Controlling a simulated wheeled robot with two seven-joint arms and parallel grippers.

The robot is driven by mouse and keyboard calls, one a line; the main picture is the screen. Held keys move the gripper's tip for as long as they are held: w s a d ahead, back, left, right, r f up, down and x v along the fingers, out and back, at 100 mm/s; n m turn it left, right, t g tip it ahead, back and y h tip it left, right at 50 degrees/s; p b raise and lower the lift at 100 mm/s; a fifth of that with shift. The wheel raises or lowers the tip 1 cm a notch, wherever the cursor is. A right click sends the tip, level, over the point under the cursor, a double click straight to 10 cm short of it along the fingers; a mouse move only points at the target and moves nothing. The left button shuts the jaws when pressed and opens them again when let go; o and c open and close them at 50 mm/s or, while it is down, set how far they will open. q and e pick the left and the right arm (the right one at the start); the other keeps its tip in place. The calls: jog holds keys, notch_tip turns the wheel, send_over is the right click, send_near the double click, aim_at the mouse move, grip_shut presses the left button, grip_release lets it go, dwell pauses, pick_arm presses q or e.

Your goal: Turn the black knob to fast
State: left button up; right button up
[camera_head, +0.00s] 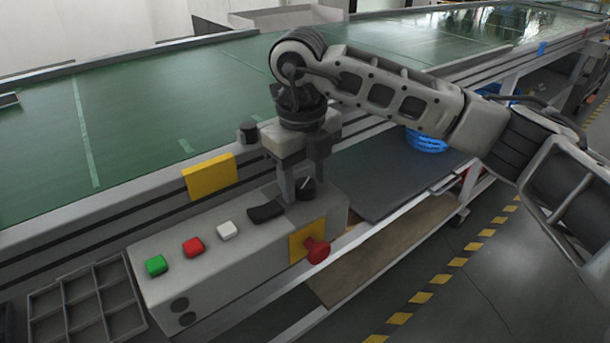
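The black knob (306,188) with a light pointer line sits on top of the grey control box (215,266), towards its right end. My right gripper (302,183) reaches down over the knob from above. Its two fingers are apart, one at the knob's left and one at its back right. I cannot tell whether they touch it. The fingers and wrist hide part of the knob and its surroundings, and I see no readable speed marking. My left gripper is not in view.
The box also carries green (156,265), red (193,247) and white (227,230) buttons, a black rocker switch (266,211) and a red emergency stop (317,250). A green conveyor (180,110) runs behind. A grey compartment tray (85,304) stands at lower left.

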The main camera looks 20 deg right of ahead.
aim_at(301, 185)
pick_arm(q)
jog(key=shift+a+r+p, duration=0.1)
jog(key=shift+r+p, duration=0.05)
jog(key=shift+p, duration=0.65)
pick_arm(e)
notch_tip(301, 185, up, 16)
jog(key=shift+s+a, duration=0.15)
jog(key=shift+a, duration=0.25)
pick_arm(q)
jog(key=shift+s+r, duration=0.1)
pick_arm(e)
jog(key=shift+s+f, duration=0.1)
